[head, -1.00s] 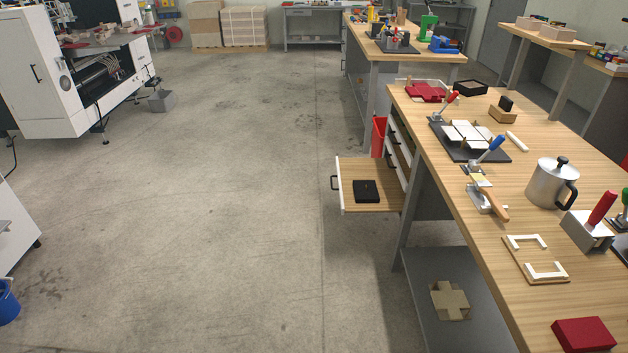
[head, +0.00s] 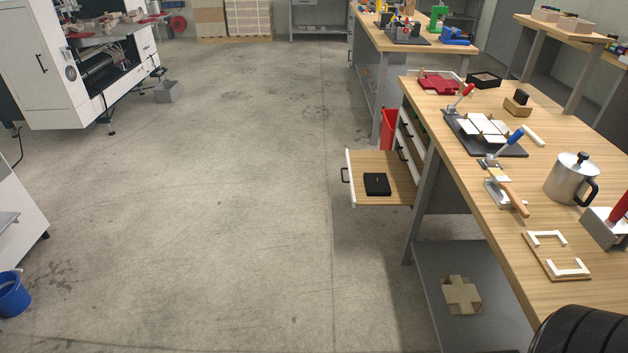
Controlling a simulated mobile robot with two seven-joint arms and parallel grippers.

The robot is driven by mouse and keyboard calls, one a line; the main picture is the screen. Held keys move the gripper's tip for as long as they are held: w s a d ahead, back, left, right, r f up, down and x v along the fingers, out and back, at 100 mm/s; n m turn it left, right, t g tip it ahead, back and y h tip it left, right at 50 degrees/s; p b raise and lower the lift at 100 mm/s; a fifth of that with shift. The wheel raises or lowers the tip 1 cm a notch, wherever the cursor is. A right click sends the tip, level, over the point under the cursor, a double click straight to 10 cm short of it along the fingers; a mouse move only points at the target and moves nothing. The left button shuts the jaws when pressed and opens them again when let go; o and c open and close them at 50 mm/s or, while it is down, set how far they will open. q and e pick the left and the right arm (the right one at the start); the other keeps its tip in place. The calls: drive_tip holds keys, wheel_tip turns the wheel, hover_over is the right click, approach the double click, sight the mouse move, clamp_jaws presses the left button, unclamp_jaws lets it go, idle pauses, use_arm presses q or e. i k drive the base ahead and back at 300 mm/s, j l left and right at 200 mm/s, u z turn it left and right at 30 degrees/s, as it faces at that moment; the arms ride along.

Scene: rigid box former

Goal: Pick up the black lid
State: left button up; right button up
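A flat black square piece (head: 377,184), which looks like the black lid, lies in the open drawer (head: 400,163) on the left side of the workbench. A small mark shows on its top. Nothing covers it. Neither of my grippers is in view.
The workbench (head: 482,207) runs along the right, with a metal pot (head: 572,180), a dark forming plate (head: 510,150), a black tray (head: 484,80) and a white-cornered frame (head: 570,268) on it. A cross-shaped cardboard blank (head: 461,294) lies on the lower shelf. The floor (head: 220,200) left of the drawer is clear.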

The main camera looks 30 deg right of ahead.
sight(377, 184)
drive_tip(key=u, duration=1.3)
drive_tip(key=l+u, duration=0.1)
drive_tip(key=u, duration=1.2)
drive_tip(key=l+u, duration=0.1)
drive_tip(key=u, duration=1.2)
drive_tip(key=l+u, duration=0.1)
drive_tip(key=u, duration=2.5)
drive_tip(key=k+j+u, duration=0.1)
drive_tip(key=u, duration=2.55)
drive_tip(key=j+u, duration=0.1)
drive_tip(key=u, duration=1.2)
drive_tip(key=i, duration=0.15)
